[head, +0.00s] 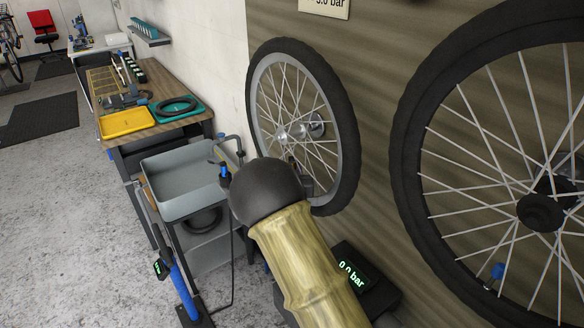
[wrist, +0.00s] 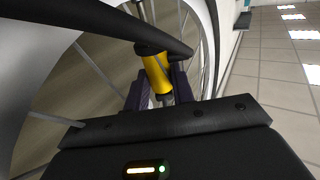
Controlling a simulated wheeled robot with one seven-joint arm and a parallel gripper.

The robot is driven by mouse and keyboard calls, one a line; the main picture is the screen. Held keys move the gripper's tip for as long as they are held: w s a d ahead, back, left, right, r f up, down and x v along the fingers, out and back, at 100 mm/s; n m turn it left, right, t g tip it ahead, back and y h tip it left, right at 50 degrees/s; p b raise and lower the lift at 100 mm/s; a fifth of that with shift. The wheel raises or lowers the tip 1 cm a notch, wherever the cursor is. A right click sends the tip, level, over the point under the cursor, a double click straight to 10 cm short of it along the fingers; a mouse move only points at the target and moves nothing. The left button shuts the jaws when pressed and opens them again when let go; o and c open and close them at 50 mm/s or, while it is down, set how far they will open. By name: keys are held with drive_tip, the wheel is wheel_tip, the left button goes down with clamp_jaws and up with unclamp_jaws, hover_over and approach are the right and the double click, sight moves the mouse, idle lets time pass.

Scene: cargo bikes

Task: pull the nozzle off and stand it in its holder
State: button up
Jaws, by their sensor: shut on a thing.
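In the wrist view my gripper (wrist: 160,85) is shut on the yellow nozzle (wrist: 155,72), with one dark finger on each side of it. A thick black hose (wrist: 110,22) crosses at the nozzle's top. Wheel spokes and a pale rim lie close behind. Whether the nozzle sits on a valve is hidden. In the head view my arm covers most of the gripper, which is by the lower right of the left wheel (head: 263,110). I cannot make out the nozzle's holder for certain.
A gauge (head: 352,276) reading 0.0 bar is low beside my arm. A grey basin (head: 178,180) stands to the left, with a blue pump (head: 184,290) below it. A workbench (head: 150,85) is behind. Another wheel (head: 410,120) is at the right. Open floor lies left.

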drive_tip(key=shift+r, duration=0.2)
drive_tip(key=shift+r, duration=0.45)
drive_tip(key=shift+o, duration=0.2)
drive_tip(key=shift+r+p, duration=0.4)
drive_tip(key=shift+r, duration=0.05)
drive_tip(key=o, duration=1)
drive_tip(key=shift+s+f, duration=0.1)
drive_tip(key=s+b, duration=0.4)
drive_tip(key=s, duration=1.3)
drive_tip(key=shift+s, duration=0.1)
